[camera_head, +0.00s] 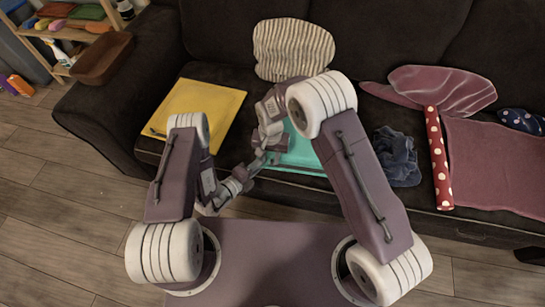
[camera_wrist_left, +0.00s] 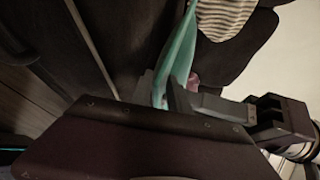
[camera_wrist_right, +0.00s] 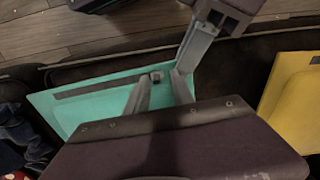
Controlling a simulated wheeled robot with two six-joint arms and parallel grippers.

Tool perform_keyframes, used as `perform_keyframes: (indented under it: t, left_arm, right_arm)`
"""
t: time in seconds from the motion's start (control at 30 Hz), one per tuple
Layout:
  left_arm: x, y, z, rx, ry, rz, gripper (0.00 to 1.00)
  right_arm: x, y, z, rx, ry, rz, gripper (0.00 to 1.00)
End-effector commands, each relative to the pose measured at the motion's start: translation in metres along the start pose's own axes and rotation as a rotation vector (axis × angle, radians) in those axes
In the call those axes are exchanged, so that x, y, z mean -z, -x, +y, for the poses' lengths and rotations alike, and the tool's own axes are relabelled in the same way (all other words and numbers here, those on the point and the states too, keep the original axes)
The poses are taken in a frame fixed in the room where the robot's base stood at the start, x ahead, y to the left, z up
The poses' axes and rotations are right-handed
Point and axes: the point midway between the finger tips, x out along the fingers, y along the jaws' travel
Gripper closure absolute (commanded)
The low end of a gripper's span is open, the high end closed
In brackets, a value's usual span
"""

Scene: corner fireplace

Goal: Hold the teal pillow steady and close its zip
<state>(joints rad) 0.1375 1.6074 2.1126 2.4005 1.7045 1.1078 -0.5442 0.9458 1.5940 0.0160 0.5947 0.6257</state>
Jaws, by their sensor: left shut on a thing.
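The teal pillow (camera_head: 302,153) lies on the sofa seat near its front edge, partly hidden behind my arms. In the right wrist view, it (camera_wrist_right: 95,108) has a dark zip strip (camera_wrist_right: 95,88) along one edge, with a small slider (camera_wrist_right: 155,77) at the strip's right end. My left gripper (camera_wrist_right: 182,70) is shut on the pillow's edge close to the slider. The left wrist view shows the pillow (camera_wrist_left: 180,55) edge-on at that gripper. My right gripper (camera_wrist_right: 160,90) is over the pillow, its fingers apart on either side below the slider; they do not appear to touch it.
A yellow cushion (camera_head: 205,100) lies to the left and a striped cushion (camera_head: 293,48) leans at the back. Crumpled blue cloth (camera_head: 397,157), a red dotted roll (camera_head: 438,160) and pink fabric (camera_head: 495,165) lie to the right. The sofa's left arm (camera_head: 110,110) stands high.

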Motion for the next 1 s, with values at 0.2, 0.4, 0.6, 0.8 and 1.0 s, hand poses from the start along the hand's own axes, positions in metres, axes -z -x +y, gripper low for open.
perform_keyframes:
  t: [0.2, 0.4, 0.6, 0.8, 1.0]
  left_arm:
    - [0.002, 0.0, 0.001, -0.005, -0.001, 0.005, 1.0]
    - [0.002, 0.0, 0.002, -0.006, -0.001, 0.005, 1.0]
    - [0.002, 0.0, 0.002, -0.007, -0.001, 0.004, 1.0]
    - [0.001, 0.001, 0.002, -0.007, -0.001, 0.003, 1.0]
    - [0.001, 0.001, 0.002, -0.007, -0.001, 0.002, 1.0]
  right_arm:
    - [0.0, 0.0, -0.001, 0.002, -0.001, 0.001, 0.62]
    - [0.001, 0.023, -0.001, 0.004, -0.001, 0.004, 0.62]
    - [0.001, 0.06, -0.001, 0.003, -0.001, 0.004, 0.62]
    - [0.0, 0.079, 0.0, 0.0, -0.001, 0.001, 0.62]
    - [0.0, 0.08, 0.001, 0.0, -0.001, 0.001, 0.62]
